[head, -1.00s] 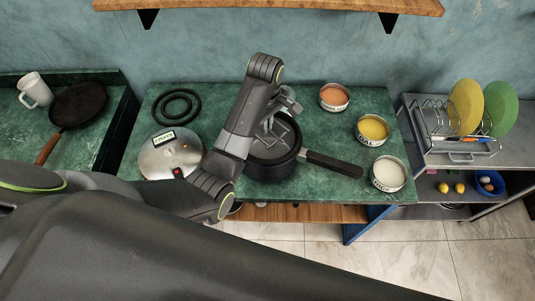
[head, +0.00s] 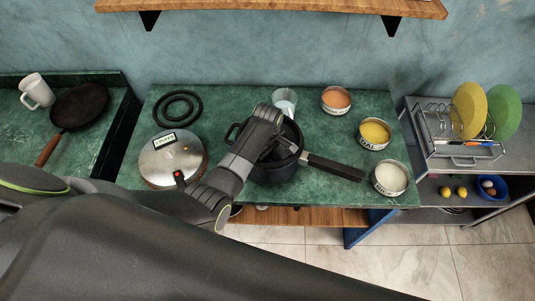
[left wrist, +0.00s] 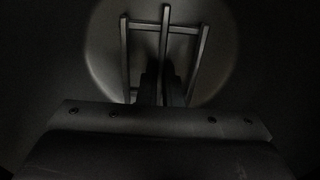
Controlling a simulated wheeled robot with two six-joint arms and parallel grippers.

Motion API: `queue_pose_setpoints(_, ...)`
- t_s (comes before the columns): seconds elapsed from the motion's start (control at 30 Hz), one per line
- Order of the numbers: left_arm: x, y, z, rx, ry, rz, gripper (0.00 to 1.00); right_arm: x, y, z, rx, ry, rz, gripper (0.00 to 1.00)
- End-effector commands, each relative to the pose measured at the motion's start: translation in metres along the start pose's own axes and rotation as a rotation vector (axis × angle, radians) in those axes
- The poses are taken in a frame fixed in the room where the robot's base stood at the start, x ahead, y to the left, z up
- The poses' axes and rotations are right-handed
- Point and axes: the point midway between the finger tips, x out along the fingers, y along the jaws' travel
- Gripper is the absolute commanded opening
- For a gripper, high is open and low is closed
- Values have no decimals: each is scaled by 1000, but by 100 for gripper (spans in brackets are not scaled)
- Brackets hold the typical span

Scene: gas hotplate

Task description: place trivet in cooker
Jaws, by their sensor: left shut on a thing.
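The cooker (head: 272,178) is a black pot with a long dark handle, standing on the green counter. My left gripper (head: 279,150) reaches down into its mouth. The gripper, also in the left wrist view (left wrist: 160,82), is shut on the trivet (left wrist: 165,40), a small dark metal frame with parallel bars. In the wrist view a lighter round surface, which looks like the pot's inside bottom, lies behind the trivet. In the head view my arm hides most of the trivet, and I cannot tell whether it touches the bottom. My right gripper is not in view.
A round steel lid (head: 160,166) and a black ring (head: 178,108) lie left of the pot. A glass (head: 284,99) stands behind it. Bowls of orange (head: 336,99), yellow (head: 374,133) and white (head: 389,178) contents stand to the right.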

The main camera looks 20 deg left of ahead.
Motion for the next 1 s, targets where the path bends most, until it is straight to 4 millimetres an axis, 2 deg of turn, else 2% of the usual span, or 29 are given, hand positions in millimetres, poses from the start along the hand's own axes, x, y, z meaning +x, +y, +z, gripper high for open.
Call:
queue_pose_setpoints(0.3,3,0,0,0,1,1,0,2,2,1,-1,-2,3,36)
queue_pose_setpoints(0.33,3,0,0,0,1,1,7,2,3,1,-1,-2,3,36)
queue_pose_setpoints(0.5,2,0,0,0,1,1,28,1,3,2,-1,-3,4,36)
queue_pose_setpoints(0.77,2,0,0,0,1,1,28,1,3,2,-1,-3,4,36)
queue_pose_setpoints(1.0,-18,1,0,0,2,4,28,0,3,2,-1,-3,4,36)
